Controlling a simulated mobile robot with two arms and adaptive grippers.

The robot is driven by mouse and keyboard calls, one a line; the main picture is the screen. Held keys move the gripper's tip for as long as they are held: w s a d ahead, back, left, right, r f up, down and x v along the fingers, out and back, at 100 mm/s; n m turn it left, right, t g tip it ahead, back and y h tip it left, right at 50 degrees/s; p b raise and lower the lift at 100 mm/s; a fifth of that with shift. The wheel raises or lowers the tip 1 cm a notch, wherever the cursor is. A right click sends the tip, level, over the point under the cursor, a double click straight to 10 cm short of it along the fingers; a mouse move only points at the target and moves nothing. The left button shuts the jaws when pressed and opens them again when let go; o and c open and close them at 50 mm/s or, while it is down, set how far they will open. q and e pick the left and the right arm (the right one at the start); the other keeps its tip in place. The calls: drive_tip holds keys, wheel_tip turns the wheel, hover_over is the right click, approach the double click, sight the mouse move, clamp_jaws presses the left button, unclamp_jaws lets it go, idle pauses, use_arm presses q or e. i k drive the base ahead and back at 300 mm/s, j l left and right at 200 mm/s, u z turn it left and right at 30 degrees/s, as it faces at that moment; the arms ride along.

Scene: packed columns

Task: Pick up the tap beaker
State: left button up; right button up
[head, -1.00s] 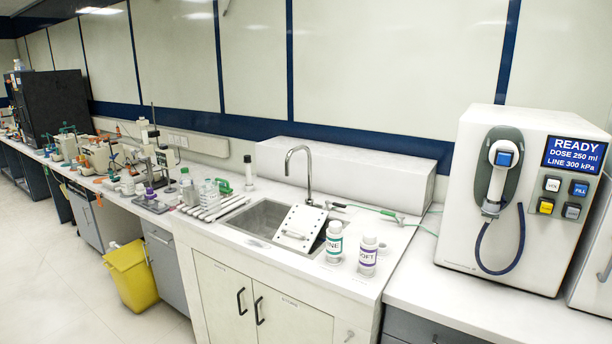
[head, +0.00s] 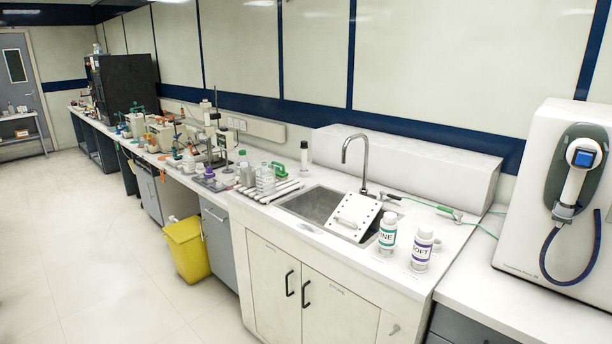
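I cannot make out a beaker that is clearly the tap beaker. The tap (head: 357,163) is a curved metal spout standing behind the sink (head: 313,204). A white perforated board (head: 355,216) with a handle lies tilted over the right part of the sink. No beaker shows under the spout. Neither of my grippers is in view.
Two labelled white bottles, one with a green band (head: 387,234) and one with a purple band (head: 421,251), stand right of the sink. A white dispenser (head: 540,190) stands at the right. A yellow bin (head: 187,250) is on the floor. The floor at left (head: 90,270) is clear.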

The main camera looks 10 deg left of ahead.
sight(265, 173)
drive_tip(key=i+j+u, duration=0.2)
drive_tip(key=i+j, duration=0.2)
drive_tip(key=j, duration=0.2)
drive_tip(key=i+j+u, duration=0.2)
drive_tip(key=i+j, duration=0.2)
drive_tip(key=j, duration=0.2)
